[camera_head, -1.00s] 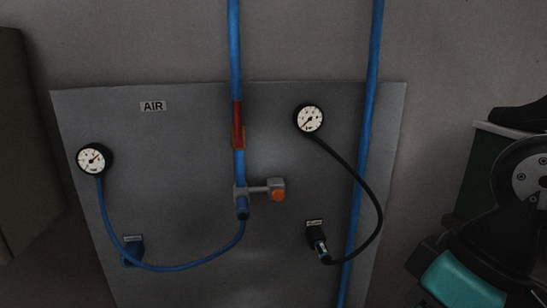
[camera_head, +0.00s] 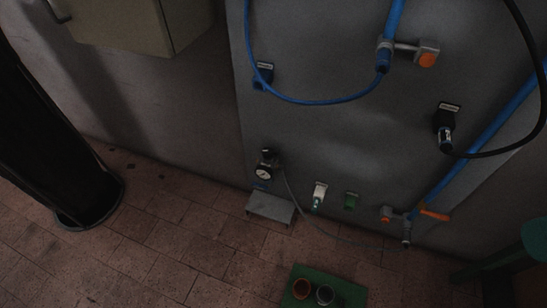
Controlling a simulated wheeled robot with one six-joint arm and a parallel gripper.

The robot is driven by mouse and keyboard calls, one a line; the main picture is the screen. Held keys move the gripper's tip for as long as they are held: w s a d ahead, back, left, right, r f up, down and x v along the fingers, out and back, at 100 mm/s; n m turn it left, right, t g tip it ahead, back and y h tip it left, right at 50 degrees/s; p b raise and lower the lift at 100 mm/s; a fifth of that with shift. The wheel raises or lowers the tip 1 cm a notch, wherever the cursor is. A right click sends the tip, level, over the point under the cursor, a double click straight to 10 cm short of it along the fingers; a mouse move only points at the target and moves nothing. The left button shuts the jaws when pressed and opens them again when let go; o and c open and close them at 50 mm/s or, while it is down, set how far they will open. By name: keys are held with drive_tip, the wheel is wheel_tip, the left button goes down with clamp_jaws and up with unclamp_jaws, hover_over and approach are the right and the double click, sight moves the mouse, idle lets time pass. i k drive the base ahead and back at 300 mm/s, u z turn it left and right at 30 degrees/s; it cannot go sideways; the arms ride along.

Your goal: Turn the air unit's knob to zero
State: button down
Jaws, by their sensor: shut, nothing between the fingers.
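A small air unit (camera_head: 266,158) is mounted low on the grey panel, just above the floor. It has a dark top part, which may be its knob, and a round white-faced gauge (camera_head: 263,174). The gauge reading and any knob marks are too small to make out. A grey bracket or step (camera_head: 270,208) is just below the unit. A thin hose (camera_head: 296,203) runs from the unit toward the right. My gripper is not in view.
Blue hose (camera_head: 318,103) and an orange-ended valve (camera_head: 427,58) are above. An orange-handled valve (camera_head: 432,215) is low at right. A green tray (camera_head: 345,292) with two cups is on the tiled floor. A dark cylinder (camera_head: 55,150) stands left. The floor between is clear.

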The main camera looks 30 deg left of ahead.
sight(268, 152)
drive_tip(key=k, duration=0.5)
drive_tip(key=z, duration=2.3)
drive_tip(key=k, duration=1.65)
drive_tip(key=u, duration=2.15)
drive_tip(key=i, duration=1)
drive_tip(key=u, duration=0.1)
